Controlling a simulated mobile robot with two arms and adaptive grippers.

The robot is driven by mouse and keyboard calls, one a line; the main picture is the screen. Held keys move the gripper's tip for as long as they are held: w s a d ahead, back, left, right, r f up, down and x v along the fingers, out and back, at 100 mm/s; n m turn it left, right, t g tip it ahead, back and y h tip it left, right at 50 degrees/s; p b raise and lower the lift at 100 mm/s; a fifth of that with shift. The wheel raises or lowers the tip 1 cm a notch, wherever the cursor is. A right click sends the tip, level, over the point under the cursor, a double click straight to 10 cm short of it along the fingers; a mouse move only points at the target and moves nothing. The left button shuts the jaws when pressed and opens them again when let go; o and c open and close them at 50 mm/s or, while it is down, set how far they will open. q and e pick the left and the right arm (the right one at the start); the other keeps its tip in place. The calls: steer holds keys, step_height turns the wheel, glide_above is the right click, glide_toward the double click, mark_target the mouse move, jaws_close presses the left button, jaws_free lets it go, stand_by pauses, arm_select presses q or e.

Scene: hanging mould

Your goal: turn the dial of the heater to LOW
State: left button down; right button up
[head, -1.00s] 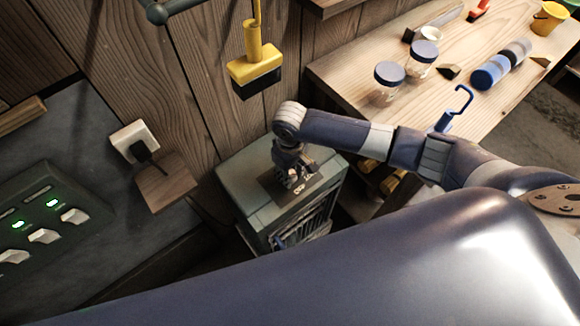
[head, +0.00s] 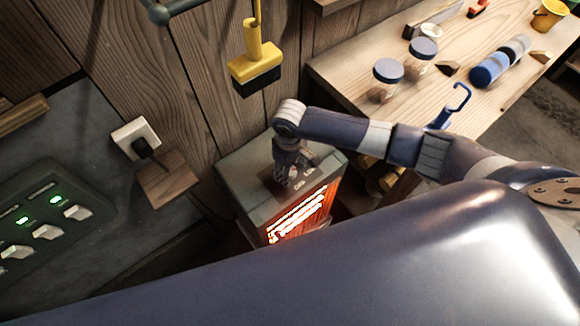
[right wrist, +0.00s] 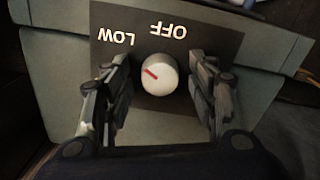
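The heater (head: 250,180) is a grey-green box on the floor by the wall, with its front grille glowing orange. Its dial (right wrist: 158,74) is a white round knob with a red mark on a dark panel (right wrist: 205,40). The words LOW and OFF appear upside down in the right wrist view. The red mark points to the picture's upper left, roughly toward LOW. My right gripper (head: 287,182) is above the heater's top, and its fingers (right wrist: 160,88) stand on either side of the dial with small gaps visible. My left gripper is not in view.
A wooden bench (head: 345,75) with jars (head: 388,78) stands right of the heater. A yellow-handled brush (head: 254,65) hangs on the wall behind. A plug in a socket (head: 135,138) and a switch panel (head: 50,225) are at left. My own body covers the lower foreground.

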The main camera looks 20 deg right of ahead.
steer(key=shift+r, duration=0.1)
step_height(320, 180, up, 7)
steer(key=shift+r, duration=0.15)
stand_by(0.4)
stand_by(0.4)
